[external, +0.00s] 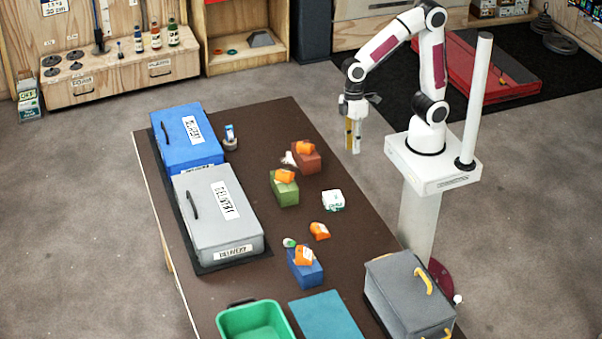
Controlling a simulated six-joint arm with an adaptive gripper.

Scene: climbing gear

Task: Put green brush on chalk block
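A white block with green print (333,200), which looks like the chalk block, sits on the brown table right of centre. A small green and white item (289,243), possibly the green brush, lies beside the blue block; it is too small to be sure. My gripper (353,148) points down, above and beyond the table's right edge, away from both. A yellowish strip shows at its fingers; I cannot tell whether this is a finger or a held thing.
Orange pieces sit on a red-brown block (307,163), a green block (285,193) and a blue block (306,274). Another orange piece (319,231) lies loose. Blue (185,140) and grey (218,207) delivery boxes stand left; a green bin (255,325), teal mat (328,318) and grey case (408,300) stand in front.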

